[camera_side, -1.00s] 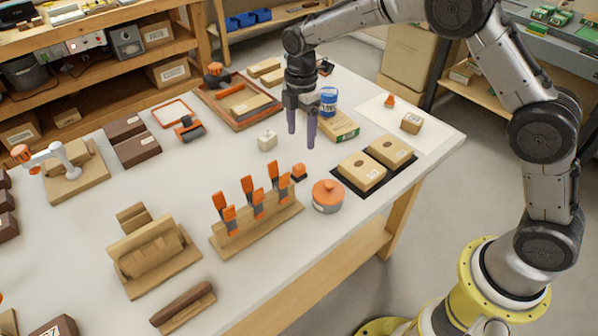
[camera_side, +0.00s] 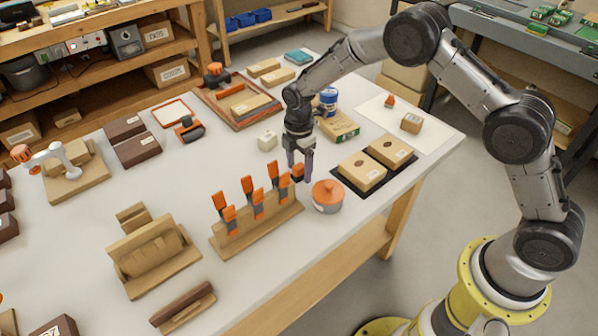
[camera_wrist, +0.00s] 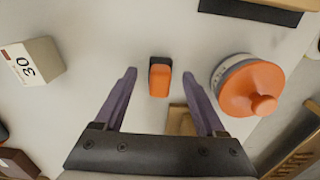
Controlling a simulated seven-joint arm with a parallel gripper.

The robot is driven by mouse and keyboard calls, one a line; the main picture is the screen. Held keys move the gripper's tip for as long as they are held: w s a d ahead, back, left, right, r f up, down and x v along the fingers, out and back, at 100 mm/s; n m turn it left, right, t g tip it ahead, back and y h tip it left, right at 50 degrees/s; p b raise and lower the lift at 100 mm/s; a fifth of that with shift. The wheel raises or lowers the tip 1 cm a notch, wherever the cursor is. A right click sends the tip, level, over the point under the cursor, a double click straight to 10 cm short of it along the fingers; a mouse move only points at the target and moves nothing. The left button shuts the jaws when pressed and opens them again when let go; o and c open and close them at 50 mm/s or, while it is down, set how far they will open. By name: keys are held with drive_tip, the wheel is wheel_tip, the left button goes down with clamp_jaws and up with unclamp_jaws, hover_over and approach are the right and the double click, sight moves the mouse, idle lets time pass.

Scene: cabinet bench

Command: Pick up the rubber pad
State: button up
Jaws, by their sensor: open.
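A small orange-and-black block (camera_side: 297,171), which may be the rubber pad, sits on the white bench beside the round orange-lidded pot. In the wrist view the block (camera_wrist: 160,78) shows an orange top and a black end. My gripper (camera_side: 300,174) points down over it with purple fingers. In the wrist view my gripper (camera_wrist: 160,75) is open, with one fingertip to each side of the block and a gap on both sides. Nothing is held. I cannot tell how far the fingertips are above the bench.
The orange-lidded pot (camera_side: 327,196) stands close to the right. A wooden rack with orange-handled clamps (camera_side: 255,208) is close on the left. A white block labelled 30 (camera_wrist: 31,62) and two tan boxes on a black mat (camera_side: 344,184) are nearby.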

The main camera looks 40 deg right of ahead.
clamp_jaws()
idle(0.3)
idle(0.3)
